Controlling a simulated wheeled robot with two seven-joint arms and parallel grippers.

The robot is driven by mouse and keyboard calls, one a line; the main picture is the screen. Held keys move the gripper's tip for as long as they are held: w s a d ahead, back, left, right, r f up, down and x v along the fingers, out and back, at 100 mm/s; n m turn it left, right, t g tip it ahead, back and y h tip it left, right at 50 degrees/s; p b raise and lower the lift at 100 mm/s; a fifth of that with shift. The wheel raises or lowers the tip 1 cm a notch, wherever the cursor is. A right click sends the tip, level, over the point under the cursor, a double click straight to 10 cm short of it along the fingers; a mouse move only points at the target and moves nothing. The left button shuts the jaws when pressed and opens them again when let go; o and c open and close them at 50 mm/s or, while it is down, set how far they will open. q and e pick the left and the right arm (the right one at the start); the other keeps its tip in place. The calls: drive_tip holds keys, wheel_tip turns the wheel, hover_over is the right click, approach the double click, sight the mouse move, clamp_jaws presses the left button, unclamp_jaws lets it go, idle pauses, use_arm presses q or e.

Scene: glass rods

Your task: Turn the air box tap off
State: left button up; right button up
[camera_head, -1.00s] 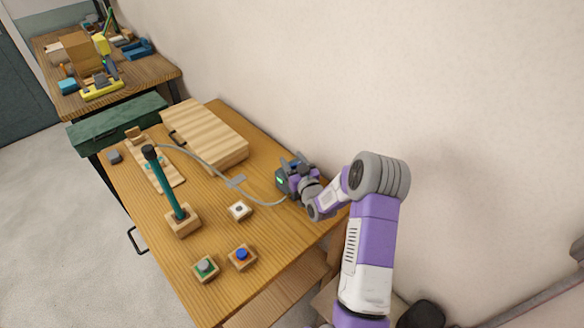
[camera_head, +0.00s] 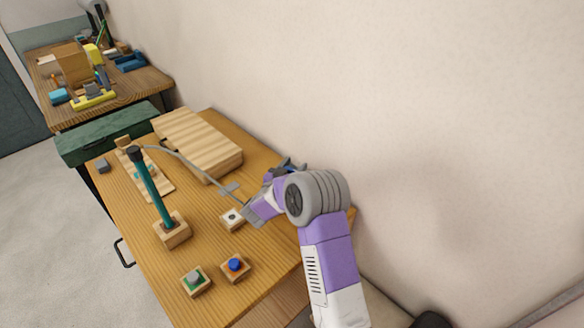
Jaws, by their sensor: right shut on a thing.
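The fingertips are mostly covered by my wrist, so how far the tap is turned cannot be seen. My left gripper is out of view.
A grey hose (camera_head: 190,162) runs over the table past a pale wooden box (camera_head: 200,145). A teal rod (camera_head: 153,190) stands tilted in a wooden block. Blue (camera_head: 235,265) and green-grey (camera_head: 194,279) button blocks sit at the front; a white one (camera_head: 232,217) is near my arm.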

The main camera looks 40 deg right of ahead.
drive_tip(key=shift+s+r+m+g+h+p, duration=0.1)
drive_tip(key=shift+m+g+h+p, duration=0.2)
drive_tip(key=shift+m+g, duration=0.75)
drive_tip(key=shift+s+m+g+h+p, duration=0.1)
drive_tip(key=shift+m+g+h, duration=0.4)
drive_tip(key=shift+g, duration=0.95)
drive_tip(key=shift+d+m+g, duration=0.1)
drive_tip(key=shift+m+g, duration=0.15)
drive_tip(key=shift+g, duration=0.05)
drive_tip(key=o, duration=1)
wheel_tip(320, 180, up, 10)
drive_tip(key=shift+p, duration=1.25)
